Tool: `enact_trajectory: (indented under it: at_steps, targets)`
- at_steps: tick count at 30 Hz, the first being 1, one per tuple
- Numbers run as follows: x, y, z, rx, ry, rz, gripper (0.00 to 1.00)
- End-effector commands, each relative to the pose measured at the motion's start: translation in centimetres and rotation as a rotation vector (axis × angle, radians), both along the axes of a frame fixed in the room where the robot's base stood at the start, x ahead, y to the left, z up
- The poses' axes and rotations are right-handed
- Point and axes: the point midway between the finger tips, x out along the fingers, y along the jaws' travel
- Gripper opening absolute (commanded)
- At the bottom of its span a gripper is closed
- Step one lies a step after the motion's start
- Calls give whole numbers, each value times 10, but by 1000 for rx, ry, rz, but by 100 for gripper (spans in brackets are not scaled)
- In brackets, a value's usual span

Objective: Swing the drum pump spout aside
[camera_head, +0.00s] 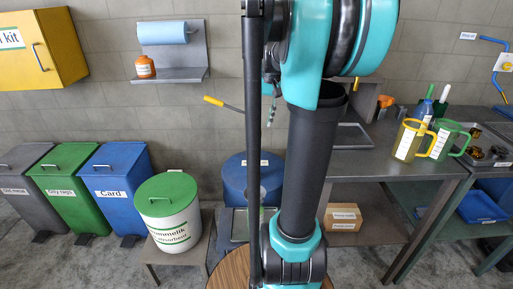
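A blue drum (236,180) stands against the wall, left of my arm. A thin dark lever with a yellow grip (213,100) sticks out to the left above the drum. It looks like the drum pump's handle, but its joint is hidden behind my arm. A narrow greyish-green part (272,112) shows between my arm's dark parts; I cannot tell whether it belongs to the pump. I cannot make out the spout. My arm crosses the middle of the view from top to bottom, and my gripper is not in view.
Grey, green and blue (115,190) bins and a white green-lidded can (170,212) stand left. A workbench (365,162) at right bears yellow (408,140) and green (446,138) jugs. A cardboard box (344,217) sits below. A round wooden top (231,270) is at bottom centre.

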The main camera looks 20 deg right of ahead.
Motion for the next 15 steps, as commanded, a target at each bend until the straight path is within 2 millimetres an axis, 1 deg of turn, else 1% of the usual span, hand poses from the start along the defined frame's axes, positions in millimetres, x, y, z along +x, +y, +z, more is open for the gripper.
enact_trajectory:
  at_steps: [1, 3, 6, 8, 11, 15]
  targets:
    - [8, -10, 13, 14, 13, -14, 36]
    - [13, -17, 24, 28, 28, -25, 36]
    - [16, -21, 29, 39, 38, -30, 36]
    - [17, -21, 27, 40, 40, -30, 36]
    - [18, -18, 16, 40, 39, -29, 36]
    - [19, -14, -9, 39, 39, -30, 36]
